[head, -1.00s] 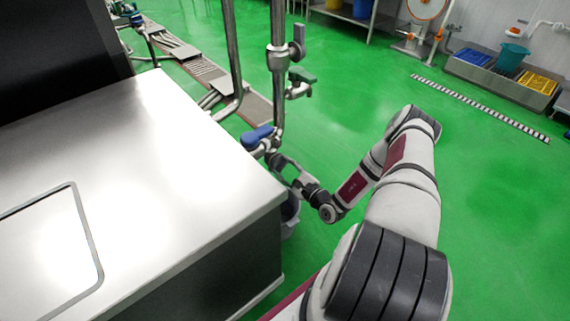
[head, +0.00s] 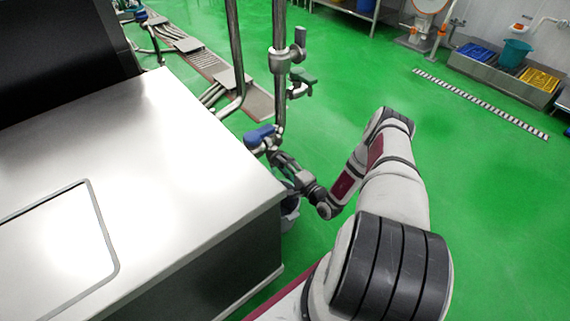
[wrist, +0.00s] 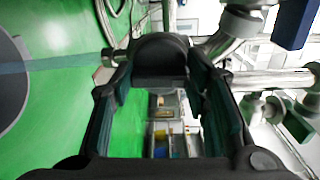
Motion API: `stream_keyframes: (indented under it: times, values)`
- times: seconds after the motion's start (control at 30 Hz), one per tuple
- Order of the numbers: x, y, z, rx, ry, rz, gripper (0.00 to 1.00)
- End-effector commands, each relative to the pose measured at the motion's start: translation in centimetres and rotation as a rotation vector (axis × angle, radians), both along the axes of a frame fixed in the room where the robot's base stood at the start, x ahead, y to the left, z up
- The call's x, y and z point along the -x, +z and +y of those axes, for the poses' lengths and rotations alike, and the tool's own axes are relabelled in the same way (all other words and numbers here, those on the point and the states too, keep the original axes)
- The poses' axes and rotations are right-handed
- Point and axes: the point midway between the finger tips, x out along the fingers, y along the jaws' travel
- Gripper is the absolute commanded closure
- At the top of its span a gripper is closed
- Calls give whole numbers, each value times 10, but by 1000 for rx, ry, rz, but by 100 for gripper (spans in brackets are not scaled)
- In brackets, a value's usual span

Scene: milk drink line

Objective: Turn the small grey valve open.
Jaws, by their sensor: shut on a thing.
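A dark grey rounded valve handle (wrist: 162,55) sits between the fingertips of my gripper (wrist: 160,76) in the wrist view. The fingers press on its two sides, and a short metal stub shows to its left. In the head view my gripper (head: 277,157) is at the low pipe fittings beside the corner of the steel machine. The gripped handle is too small and covered to make out there. How far the valve is turned cannot be told.
A blue valve handle (head: 259,136) is just above my gripper. A grey lever (head: 300,38) and a green handle (head: 303,77) sit higher on the upright pipe. The steel machine top (head: 150,150) is close on the left. Green floor is free on the right.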

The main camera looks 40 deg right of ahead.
Motion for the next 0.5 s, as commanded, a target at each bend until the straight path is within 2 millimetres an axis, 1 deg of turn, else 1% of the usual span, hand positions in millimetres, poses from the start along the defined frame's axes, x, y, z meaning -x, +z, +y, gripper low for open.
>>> stream_keyframes:
  times: [0.2,0.5]
  values:
    - [-1,0,0,70,0,-1,86]
    - [-1,0,0,96,0,-3,86]
